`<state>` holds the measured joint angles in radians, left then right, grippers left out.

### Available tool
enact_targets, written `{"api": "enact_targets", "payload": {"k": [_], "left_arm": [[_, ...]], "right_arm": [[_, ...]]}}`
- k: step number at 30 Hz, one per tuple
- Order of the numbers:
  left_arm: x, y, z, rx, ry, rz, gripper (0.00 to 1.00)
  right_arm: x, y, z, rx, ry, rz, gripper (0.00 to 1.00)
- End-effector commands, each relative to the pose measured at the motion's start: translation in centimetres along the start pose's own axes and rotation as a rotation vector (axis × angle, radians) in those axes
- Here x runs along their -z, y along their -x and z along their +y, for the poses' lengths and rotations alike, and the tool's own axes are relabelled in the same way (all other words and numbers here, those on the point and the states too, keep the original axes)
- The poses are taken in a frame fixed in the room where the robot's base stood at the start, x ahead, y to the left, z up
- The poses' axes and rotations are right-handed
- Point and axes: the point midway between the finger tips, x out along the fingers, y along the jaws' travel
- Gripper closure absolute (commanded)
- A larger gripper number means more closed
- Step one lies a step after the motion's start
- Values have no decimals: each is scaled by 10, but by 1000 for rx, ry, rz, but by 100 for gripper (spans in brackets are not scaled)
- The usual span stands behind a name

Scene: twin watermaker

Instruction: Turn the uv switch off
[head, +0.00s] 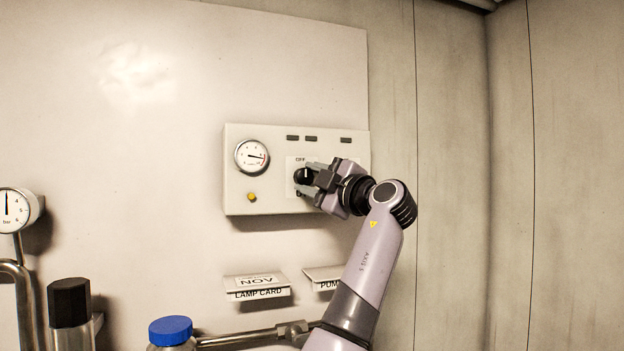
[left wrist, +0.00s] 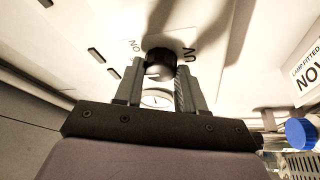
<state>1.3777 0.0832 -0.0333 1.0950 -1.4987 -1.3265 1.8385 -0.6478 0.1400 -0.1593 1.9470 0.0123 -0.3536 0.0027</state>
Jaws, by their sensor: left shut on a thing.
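The uv switch is a black rotary knob (head: 302,175) on a pale control box (head: 237,190) on the wall. An "OFF" label shows just above it in the head view. In the left wrist view the knob (left wrist: 160,62) sits between the fingertips, with "UV" lettering beside it. My left gripper (head: 308,183) is shut on the knob; it also shows in the left wrist view (left wrist: 160,75). The fingers hide part of the knob, and I cannot tell which way it points. My right gripper is not in view.
A round dial gauge (head: 252,157) and a small yellow button (head: 252,197) are left of the knob. Card holders (head: 257,293) are below the box. A blue-capped container (head: 170,331), a black-capped fitting (head: 70,302) and a bar gauge (head: 14,210) stand lower left.

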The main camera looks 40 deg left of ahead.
Motion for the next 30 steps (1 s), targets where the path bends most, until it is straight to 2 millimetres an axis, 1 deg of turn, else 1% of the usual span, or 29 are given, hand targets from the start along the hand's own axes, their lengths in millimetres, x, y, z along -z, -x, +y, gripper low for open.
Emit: {"api": "enact_targets", "payload": {"k": [8, 9, 11, 19, 22, 25, 30], "left_arm": [[0, 0, 0, 1, 4, -2, 91], [0, 0, 0, 1, 4, -2, 54], [0, 0, 0, 1, 3, -2, 35], [0, 0, 0, 0, 2, -1, 35], [-1, 6, 0, -1, 2, -2, 35], [-2, 19, -1, -2, 2, -2, 35], [-2, 48, -1, -2, 3, -4, 35]], "right_arm": [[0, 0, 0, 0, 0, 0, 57], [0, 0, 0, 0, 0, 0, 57], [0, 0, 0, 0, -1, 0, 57], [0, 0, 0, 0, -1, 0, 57], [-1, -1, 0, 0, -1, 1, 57], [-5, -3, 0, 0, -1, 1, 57], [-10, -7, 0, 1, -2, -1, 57]]}}
